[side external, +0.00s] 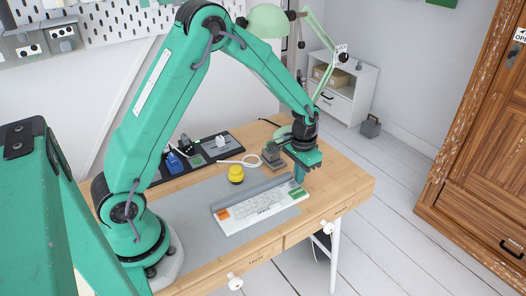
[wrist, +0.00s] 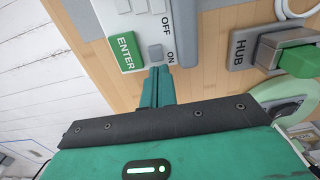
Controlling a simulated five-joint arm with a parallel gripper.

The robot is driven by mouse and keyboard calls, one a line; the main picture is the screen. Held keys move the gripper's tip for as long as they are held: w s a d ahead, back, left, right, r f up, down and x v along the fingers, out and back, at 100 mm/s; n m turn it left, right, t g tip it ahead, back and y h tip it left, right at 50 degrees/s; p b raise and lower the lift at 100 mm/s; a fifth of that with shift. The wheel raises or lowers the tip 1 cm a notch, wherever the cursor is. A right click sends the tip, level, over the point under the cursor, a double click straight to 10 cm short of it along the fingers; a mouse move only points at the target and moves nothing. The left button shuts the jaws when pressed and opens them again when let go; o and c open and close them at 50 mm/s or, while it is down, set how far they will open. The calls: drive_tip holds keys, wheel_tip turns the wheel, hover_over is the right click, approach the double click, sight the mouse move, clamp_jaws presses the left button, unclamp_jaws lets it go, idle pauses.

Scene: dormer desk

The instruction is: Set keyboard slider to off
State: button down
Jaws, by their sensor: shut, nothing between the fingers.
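The keyboard (side external: 258,211) is white with orange, green and white keys and lies on the grey mat. In the wrist view, its corner (wrist: 187,50) shows a green ENTER key (wrist: 125,52) and the words OFF and ON. The slider's small grey knob (wrist: 155,52) sits beside the ON label, at the end closer to my gripper. My gripper (wrist: 158,70) is shut and empty, with its tips just short of the knob. I cannot tell whether they touch it. In the side view, my gripper (side external: 299,181) points down at the keyboard's right end.
A grey HUB box (wrist: 240,50) with a green piece stands right of the keyboard in the wrist view. A yellow button (side external: 236,173) and a black strip with plugs (side external: 190,158) are behind the keyboard. The wooden desk (side external: 345,187) is clear at right.

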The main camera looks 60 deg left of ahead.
drive_tip(key=shift+s, duration=0.75)
idle(0.8)
drive_tip(key=shift+r, duration=0.15)
drive_tip(key=shift+w+r, duration=0.15)
drive_tip(key=shift+r, duration=1.3)
drive_tip(key=shift+w+r, duration=0.15)
drive_tip(key=shift+r, duration=1.25)
drive_tip(key=shift+r, duration=0.1)
drive_tip(key=s+r+t, duration=0.3)
drive_tip(key=s+r, duration=0.6)
drive_tip(key=r, duration=0.4)
drive_tip(key=s+d+r+t, duration=0.1)
drive_tip(key=s+r+t, duration=0.1)
drive_tip(key=s, duration=1.1)
drive_tip(key=shift+r+t, duration=0.3)
drive_tip(key=shift+r, duration=0.6)
